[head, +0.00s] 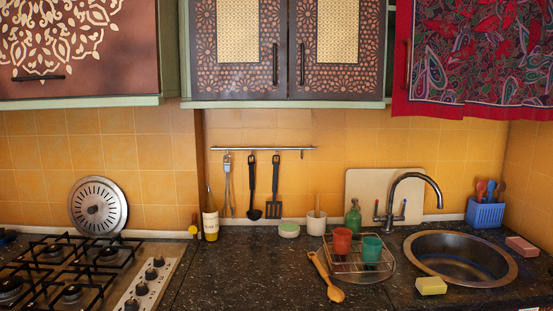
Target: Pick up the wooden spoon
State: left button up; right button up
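The wooden spoon (333,291) lies on the dark speckled counter, near the front and left of the wire dish rack. Its bowl points toward the front and its handle runs back and to the left. The handle's upper part lies close against the rack's left side; I cannot tell whether they touch. Neither of my grippers is in the head view.
The wire dish rack (345,268) holds a red cup (342,241) and a green cup (372,247). A yellow sponge (431,286) lies by the round sink (461,259). A gas stove (75,280) is at left. The counter (235,275) left of the spoon is clear.

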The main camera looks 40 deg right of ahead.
aim_at(335, 295)
jog(key=z, duration=1.65)
jog(key=i+l, duration=0.1)
jog(key=l, duration=0.15)
jog(key=i+l, duration=0.15)
jog(key=l, duration=0.15)
jog(key=i+l, duration=0.1)
jog(key=l, duration=0.15)
jog(key=i+l+u, duration=0.1)
jog(key=l+u, duration=0.15)
jog(key=u, duration=2)
